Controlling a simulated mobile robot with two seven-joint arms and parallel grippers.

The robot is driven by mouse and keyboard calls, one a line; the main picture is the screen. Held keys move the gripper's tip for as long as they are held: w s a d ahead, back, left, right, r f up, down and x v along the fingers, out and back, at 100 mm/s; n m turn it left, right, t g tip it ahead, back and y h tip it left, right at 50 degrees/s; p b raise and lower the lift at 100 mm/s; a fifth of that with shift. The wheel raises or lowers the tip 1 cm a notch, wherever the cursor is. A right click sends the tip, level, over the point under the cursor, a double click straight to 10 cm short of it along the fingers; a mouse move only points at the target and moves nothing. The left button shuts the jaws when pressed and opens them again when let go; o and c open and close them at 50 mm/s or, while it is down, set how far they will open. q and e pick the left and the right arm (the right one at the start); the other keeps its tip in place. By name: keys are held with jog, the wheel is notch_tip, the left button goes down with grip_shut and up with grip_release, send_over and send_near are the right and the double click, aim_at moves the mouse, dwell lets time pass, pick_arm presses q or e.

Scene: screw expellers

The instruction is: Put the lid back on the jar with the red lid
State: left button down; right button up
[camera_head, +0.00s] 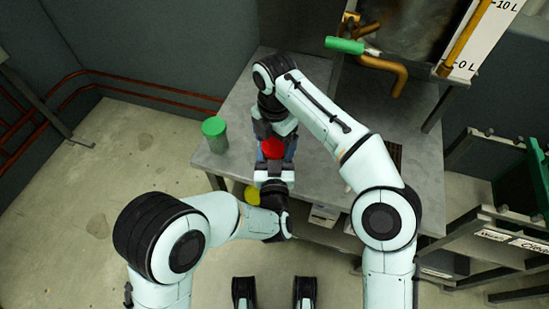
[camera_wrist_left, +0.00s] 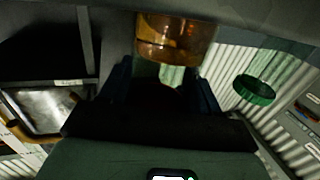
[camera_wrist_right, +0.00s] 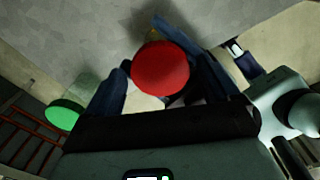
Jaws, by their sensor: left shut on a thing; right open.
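The red lid (camera_head: 272,148) lies near the table's front edge, and its round top shows in the right wrist view (camera_wrist_right: 160,68). My right gripper (camera_wrist_right: 165,75) comes from the far side, open, with one finger on each side of the lid. My left gripper (camera_wrist_left: 165,75) comes from the near side and appears shut on the amber jar (camera_wrist_left: 175,38), which sits between its fingertips in the left wrist view. The jar is hidden under the lid and grippers in the head view. I cannot tell whether the lid is seated on it.
A jar with a green lid (camera_head: 214,130) stands on the grey table (camera_head: 235,110), left of the grippers. Pipes with a green handle (camera_head: 345,46) are at the back right. A rack (camera_head: 490,225) stands at the right. A yellow object (camera_head: 252,195) shows below the table edge.

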jog(key=c, duration=1.1)
jog(key=m, duration=2.4)
jog(key=shift+f, duration=0.1)
jog(key=o, duration=1.3)
jog(key=shift+c, duration=0.2)
jog(key=shift+r, duration=3.75)
